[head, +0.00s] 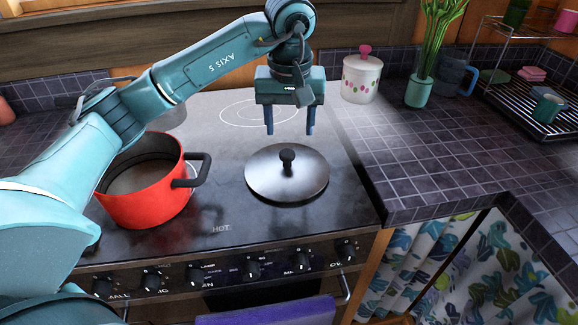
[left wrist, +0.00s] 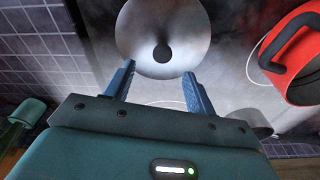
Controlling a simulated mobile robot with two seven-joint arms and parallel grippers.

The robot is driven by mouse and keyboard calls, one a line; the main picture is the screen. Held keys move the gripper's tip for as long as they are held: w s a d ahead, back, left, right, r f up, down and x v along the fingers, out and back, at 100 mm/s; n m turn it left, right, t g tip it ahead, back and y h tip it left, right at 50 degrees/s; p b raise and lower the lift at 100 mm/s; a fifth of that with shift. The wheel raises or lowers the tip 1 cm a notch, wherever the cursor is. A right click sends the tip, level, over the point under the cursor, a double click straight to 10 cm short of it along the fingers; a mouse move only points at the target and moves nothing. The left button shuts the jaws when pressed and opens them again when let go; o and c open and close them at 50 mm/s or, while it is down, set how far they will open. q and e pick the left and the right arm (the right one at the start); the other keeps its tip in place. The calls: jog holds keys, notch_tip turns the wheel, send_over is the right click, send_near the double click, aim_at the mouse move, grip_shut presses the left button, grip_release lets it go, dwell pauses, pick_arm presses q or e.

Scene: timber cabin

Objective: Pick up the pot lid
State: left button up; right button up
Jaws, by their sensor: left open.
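The pot lid (head: 269,176) is a round silver metal disc with a black knob (head: 287,158). It lies on the dark stovetop, to the right of the red pot. My left gripper (head: 290,131) is open and empty, with its two blue fingers pointing down above the stovetop, just behind the lid. In the left wrist view the lid (left wrist: 190,25) lies beyond the open fingertips (left wrist: 158,72), with its knob between their lines. The fingers are apart from the knob. My right gripper does not show.
The red pot (head: 150,205) stands open on the stove at the left, with a black handle toward the lid. A white canister (head: 361,80), a green vase (head: 418,92) and a dish rack (head: 490,95) stand at the back right. The tiled counter (head: 430,160) right of the stove is clear.

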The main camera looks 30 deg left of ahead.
aim_at(287, 153)
pick_arm(q)
jog(key=f, duration=0.4)
jog(key=shift+w+a, duration=0.15)
jog(key=shift+w, duration=0.05)
jog(key=f, duration=0.3)
jog(key=a+f+p, duration=0.1)
jog(key=f, duration=0.1)
jog(key=shift+w, duration=0.3)
jog(key=shift+c, duration=0.3)
jog(key=shift+r, duration=0.1)
jog(key=c, duration=1.1)
jog(key=shift+c, duration=0.2)
